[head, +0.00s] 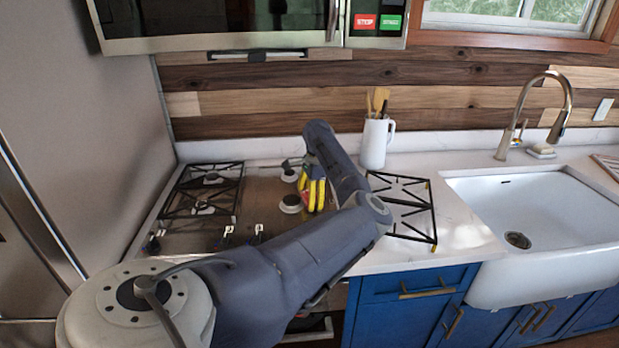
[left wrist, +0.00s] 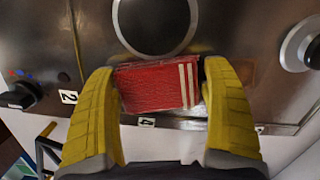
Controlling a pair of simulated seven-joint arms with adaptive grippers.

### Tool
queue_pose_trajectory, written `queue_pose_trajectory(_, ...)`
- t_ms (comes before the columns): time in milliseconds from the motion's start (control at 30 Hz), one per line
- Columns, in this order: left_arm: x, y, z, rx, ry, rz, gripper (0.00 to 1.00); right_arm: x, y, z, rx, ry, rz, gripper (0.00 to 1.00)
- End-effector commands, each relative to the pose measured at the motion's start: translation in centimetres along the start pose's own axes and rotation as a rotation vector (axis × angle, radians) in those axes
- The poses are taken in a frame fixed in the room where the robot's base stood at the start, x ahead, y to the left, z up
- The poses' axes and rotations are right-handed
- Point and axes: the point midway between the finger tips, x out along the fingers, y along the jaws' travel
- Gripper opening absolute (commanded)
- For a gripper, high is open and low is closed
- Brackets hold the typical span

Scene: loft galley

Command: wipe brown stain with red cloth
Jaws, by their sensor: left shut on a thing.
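My left gripper (head: 315,196) has yellow fingers and points down over the middle of the cooktop (head: 262,215). In the left wrist view the left gripper (left wrist: 157,84) is shut on the red cloth (left wrist: 152,90), a folded block with white stripes at its right end. In the head view only a small bit of red cloth (head: 302,181) shows beside the fingers. I cannot tell whether the cloth touches the metal below. My right gripper is not in view.
Black grates (head: 203,188) stand left on the cooktop, with another grate (head: 405,205) at right. Control knobs (head: 228,236) line the front edge. A white utensil pitcher (head: 374,145) stands behind, and a white sink (head: 545,215) is at right. A microwave (head: 220,25) hangs above.

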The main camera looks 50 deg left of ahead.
Motion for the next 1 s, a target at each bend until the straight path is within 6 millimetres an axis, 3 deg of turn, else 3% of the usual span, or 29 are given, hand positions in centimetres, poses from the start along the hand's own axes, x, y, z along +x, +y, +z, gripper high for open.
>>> queue_pose_trajectory(33,0.6,0.1,1.0,-0.012,-0.02,0.004,0.38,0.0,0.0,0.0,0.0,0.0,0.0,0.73)
queue_pose_trajectory(500,0.5,0.4,1.1,-0.012,-0.019,0.006,0.38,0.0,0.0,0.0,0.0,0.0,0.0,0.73)
queue_pose_trajectory(1000,-3.8,0.3,1.2,-0.007,-0.012,0.002,0.37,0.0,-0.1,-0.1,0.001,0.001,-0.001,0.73)
